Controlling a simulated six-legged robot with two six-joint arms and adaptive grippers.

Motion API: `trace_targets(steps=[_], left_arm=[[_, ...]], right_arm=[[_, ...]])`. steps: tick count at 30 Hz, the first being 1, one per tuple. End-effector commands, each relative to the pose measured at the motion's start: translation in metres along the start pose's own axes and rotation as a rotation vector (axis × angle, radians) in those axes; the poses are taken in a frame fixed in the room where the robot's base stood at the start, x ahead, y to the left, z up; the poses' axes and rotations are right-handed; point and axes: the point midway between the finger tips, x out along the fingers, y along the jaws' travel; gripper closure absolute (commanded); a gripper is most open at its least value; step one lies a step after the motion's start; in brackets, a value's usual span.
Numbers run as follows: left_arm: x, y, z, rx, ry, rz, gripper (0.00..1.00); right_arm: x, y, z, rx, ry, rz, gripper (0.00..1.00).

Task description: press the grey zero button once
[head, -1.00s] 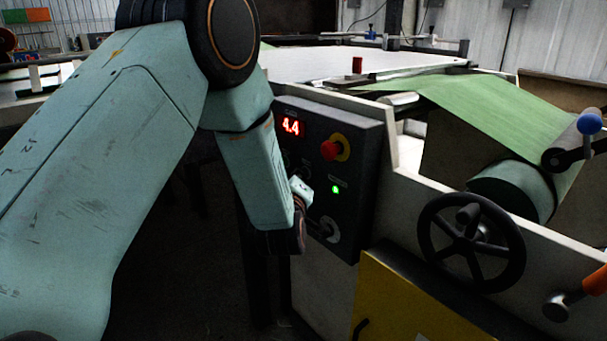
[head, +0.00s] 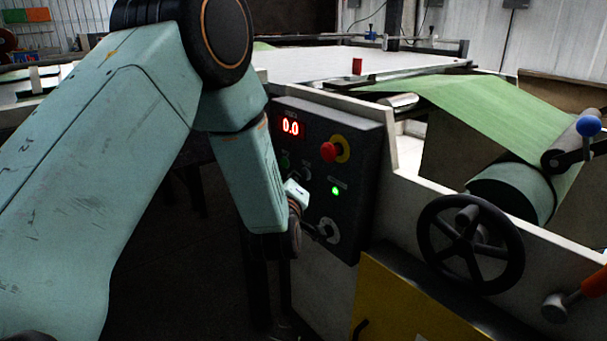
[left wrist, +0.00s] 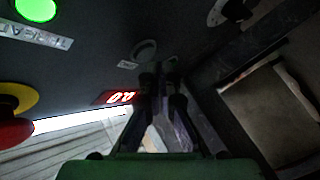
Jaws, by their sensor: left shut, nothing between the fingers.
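The grey zero button (left wrist: 145,50) is a round, dull button on the dark control panel (head: 350,225). In the left wrist view it sits just beyond my left gripper (left wrist: 160,78), whose fingers are together and empty. The fingertips look close to it, but I cannot tell whether they touch it. In the head view my left wrist hangs in front of the panel's left side and mostly hides the fingers. The red display (head: 290,128) reads 0.0 and also shows in the left wrist view (left wrist: 118,97). My right gripper is not in view.
The panel also carries a red stop button (head: 328,151) on a yellow collar, a lit green lamp (head: 336,190) and a selector knob (head: 329,230). A black handwheel (head: 470,243) and a green web (head: 490,105) are to the right. The machine's table is behind.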

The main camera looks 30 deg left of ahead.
Motion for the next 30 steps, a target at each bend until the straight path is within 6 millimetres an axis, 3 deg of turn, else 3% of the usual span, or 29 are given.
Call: trace_targets(steps=[13, 30], left_arm=[[-0.005, -0.004, -0.004, -0.001, 0.0, -0.003, 1.0], [-0.036, -0.026, -0.027, -0.002, 0.001, -0.001, 1.0]], right_arm=[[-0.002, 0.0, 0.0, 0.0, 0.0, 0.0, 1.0], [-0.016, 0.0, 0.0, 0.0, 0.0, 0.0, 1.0]])
